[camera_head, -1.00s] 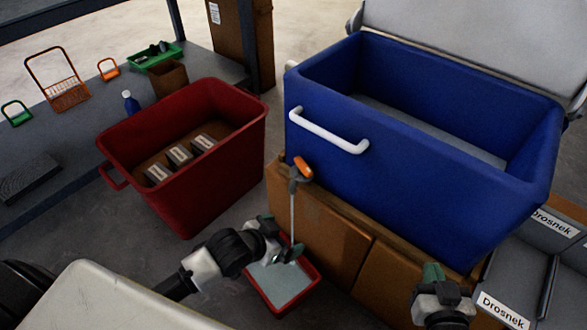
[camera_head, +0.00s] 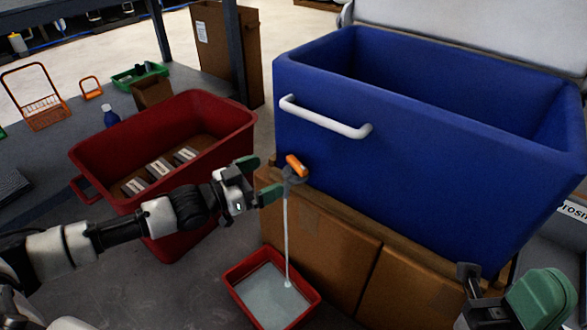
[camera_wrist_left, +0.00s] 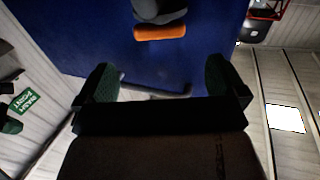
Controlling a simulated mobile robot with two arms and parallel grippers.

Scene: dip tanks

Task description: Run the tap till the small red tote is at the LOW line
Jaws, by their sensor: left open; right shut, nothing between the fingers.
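The tap with its orange handle (camera_head: 296,166) sits at the lower front of the blue tank (camera_head: 420,150). A thin stream of water (camera_head: 286,235) falls from it into the small red tote (camera_head: 236,292) on the floor. Water covers the tote's bottom; I cannot make out a LOW line. My left gripper (camera_head: 259,178) is open and empty, just left of the tap. In the left wrist view, the orange handle (camera_wrist_left: 160,32) lies beyond the open fingers (camera_wrist_left: 160,82), not between them. My right gripper (camera_head: 505,295) is shut and empty at the lower right.
A large red tote (camera_head: 225,128) with several labelled blocks stands to the left, behind my left arm. Brown boxes (camera_head: 318,240) support the blue tank. A white handle (camera_head: 325,120) sticks out from the tank's front. Grey floor is clear left of the small tote.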

